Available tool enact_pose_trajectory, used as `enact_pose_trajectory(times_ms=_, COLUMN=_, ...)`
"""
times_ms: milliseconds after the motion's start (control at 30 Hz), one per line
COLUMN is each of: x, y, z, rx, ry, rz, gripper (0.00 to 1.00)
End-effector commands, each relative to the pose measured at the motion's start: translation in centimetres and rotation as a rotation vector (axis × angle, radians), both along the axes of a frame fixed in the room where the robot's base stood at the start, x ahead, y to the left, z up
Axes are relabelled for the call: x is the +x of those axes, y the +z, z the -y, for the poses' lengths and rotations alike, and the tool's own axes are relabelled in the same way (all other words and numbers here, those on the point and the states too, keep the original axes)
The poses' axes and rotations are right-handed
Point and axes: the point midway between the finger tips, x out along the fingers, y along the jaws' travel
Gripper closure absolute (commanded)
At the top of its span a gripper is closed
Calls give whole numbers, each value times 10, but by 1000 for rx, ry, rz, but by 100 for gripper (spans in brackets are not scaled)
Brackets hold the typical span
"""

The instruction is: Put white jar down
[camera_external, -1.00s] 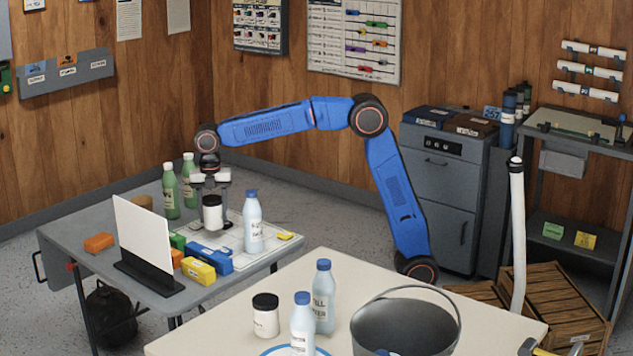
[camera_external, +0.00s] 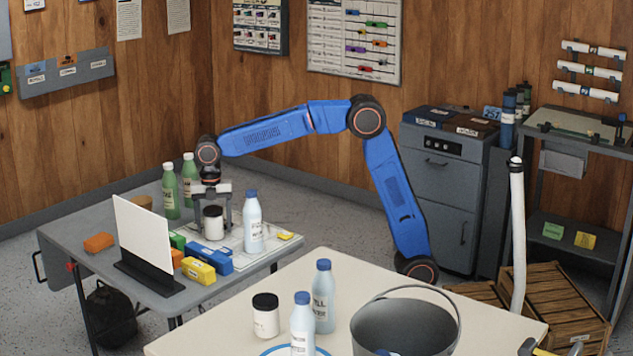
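The white jar (camera_external: 213,226) with a dark lid stands upright, low over or on the pale board (camera_external: 282,243) on the grey table; I cannot tell whether its base touches. My gripper (camera_external: 214,214) points straight down over it with its fingers on either side, and appears shut on the jar. The near side of the jar is in plain view. A second white jar (camera_external: 266,320) with a black lid stands on the cream table in front.
A blue-capped bottle (camera_external: 253,228) stands close right of the jar. Green bottles (camera_external: 170,195) stand behind left. Blue (camera_external: 209,257) and yellow (camera_external: 198,271) boxes lie in front, beside a white upright panel (camera_external: 143,233). A bucket (camera_external: 405,325) stands on the cream table (camera_external: 225,340).

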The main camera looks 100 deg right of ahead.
Motion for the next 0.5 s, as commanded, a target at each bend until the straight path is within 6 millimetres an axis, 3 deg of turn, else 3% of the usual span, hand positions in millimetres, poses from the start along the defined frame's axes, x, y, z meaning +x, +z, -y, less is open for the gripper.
enact_pose_trajectory(times_ms=267, x=0, y=15, z=0, rx=0, ry=0, rz=2, gripper=32)
enact_pose_trajectory(times_ms=500, x=1, y=59, z=0, rx=0, ry=0, rz=3, gripper=32)
